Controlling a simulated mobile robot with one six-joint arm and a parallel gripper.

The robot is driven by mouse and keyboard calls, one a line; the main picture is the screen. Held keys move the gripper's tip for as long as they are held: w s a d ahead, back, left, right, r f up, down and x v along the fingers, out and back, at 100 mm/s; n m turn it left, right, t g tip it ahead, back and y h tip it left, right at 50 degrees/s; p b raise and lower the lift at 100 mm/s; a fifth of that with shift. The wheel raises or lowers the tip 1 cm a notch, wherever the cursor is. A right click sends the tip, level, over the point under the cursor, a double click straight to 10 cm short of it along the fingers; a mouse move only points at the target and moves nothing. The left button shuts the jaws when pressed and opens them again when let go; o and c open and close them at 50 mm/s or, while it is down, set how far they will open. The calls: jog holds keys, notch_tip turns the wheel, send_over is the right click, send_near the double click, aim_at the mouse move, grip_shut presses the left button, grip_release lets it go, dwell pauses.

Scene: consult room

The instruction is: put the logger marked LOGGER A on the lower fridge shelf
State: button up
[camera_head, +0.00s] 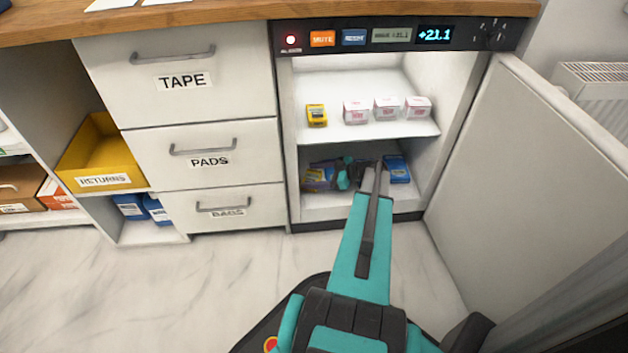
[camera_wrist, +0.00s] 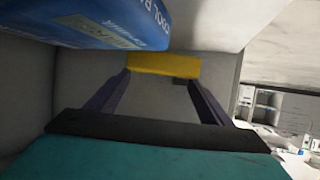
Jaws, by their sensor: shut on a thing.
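My gripper (camera_head: 326,174) reaches into the open fridge's lower compartment, its fingers pointing left. In the wrist view my gripper (camera_wrist: 152,82) is shut on a yellow logger (camera_wrist: 164,65), held across the fingertips; its marking is not readable. The lower fridge shelf (camera_head: 345,202) is under the gripper, partly hidden by my arm. I cannot tell whether the held logger touches the shelf. Another yellow logger (camera_head: 317,115) stands on the upper shelf, its label too small to read.
Several white-and-pink boxes (camera_head: 386,108) stand on the upper shelf. A blue cool pack (camera_head: 397,169) lies on the lower shelf right of my arm; a blue pack looms close at the upper left of the wrist view (camera_wrist: 105,22). The fridge door (camera_head: 530,180) stands open at right.

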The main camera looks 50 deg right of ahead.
jog(key=shift+f+b, duration=0.4)
jog(key=shift+f, duration=0.75)
jog(key=o, duration=1)
jog(key=shift+f, duration=0.1)
jog(key=shift+s+d+r, duration=0.15)
jog(key=shift+s+r, duration=0.15)
jog(key=p+v, duration=0.4)
jog(key=v, duration=0.7)
jog(key=shift+s+d+r, duration=0.1)
